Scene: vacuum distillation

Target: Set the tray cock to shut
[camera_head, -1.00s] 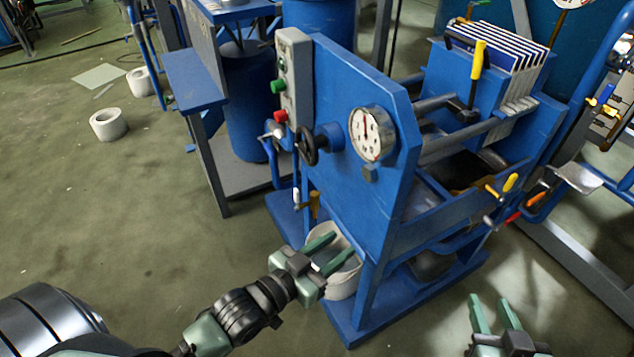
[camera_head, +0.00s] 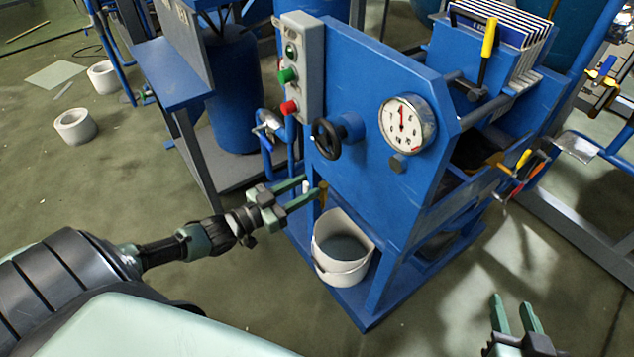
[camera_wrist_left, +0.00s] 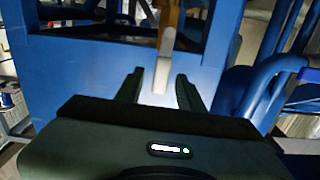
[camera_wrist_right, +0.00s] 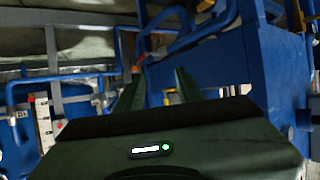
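A brass cock (camera_head: 323,193) with a pale handle (camera_head: 305,187) is on the lower left front of the blue machine, above a white bucket. I cannot tell for sure that it is the tray cock. My left gripper (camera_head: 312,190) is open at this cock. In the left wrist view the brass body (camera_wrist_left: 169,22) is at the top and the pale handle (camera_wrist_left: 162,72) points down between the open fingertips (camera_wrist_left: 159,82), with gaps on both sides. I see no contact. My right gripper (camera_head: 515,302) is open and empty at the lower right.
The white bucket (camera_head: 341,245) stands on the machine's base just below the cock. A black handwheel (camera_head: 327,138), a gauge (camera_head: 407,123) and a button box (camera_head: 301,68) are above. Yellow, orange and red handles (camera_head: 523,160) are on the right side.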

